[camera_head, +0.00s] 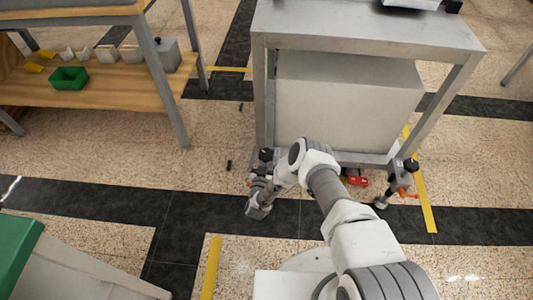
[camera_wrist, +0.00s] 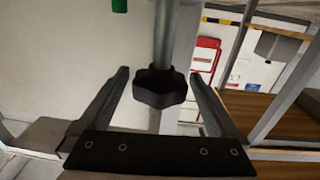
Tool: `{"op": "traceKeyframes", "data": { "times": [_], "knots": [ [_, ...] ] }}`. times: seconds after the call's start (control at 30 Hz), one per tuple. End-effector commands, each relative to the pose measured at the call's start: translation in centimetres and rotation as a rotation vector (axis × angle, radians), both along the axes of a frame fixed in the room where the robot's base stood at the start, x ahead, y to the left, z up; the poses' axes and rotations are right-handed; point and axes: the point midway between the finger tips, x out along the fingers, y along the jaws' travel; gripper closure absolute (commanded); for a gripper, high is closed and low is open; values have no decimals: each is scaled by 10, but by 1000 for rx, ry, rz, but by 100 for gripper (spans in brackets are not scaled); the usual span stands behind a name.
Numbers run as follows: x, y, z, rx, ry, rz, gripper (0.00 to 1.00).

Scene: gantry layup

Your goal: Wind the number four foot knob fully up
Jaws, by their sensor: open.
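A black lobed foot knob (camera_wrist: 160,88) sits on a grey vertical stem in the wrist view. My gripper (camera_wrist: 160,76) is open, with one finger on each side of the knob and a visible gap on both sides. In the head view my gripper (camera_head: 260,195) is low at the front left leg of the grey metal stand (camera_head: 365,32). A dark knob (camera_head: 266,155) shows there by the leg, partly crowded by my wrist. Another dark knob (camera_head: 411,165) is at the front right foot. No number on the knobs is readable.
A pale box (camera_head: 345,100) fills the stand's underside. A red item (camera_head: 356,180) lies on the floor at its front, and an orange part (camera_head: 407,193) is by the right foot. A wooden shelf (camera_head: 110,88) with a green bin (camera_head: 69,78) stands at left. The floor between is mostly clear.

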Motion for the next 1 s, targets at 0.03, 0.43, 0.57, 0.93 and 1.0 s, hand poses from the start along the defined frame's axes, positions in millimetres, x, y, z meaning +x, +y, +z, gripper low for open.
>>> {"op": "traceKeyframes", "data": {
  "times": [0.03, 0.43, 0.57, 0.93, 1.0],
  "knots": [
    [0, 0, 0, 0, 0, 0, 3],
    [0, 0, 0, 0, 0, 0, 73],
    [0, 0, 0, 0, 0, 0, 89],
    [0, 0, 1, -4, 0, 91, 88],
    [1, 0, 1, -4, 0, 135, 88]
  ]
}}
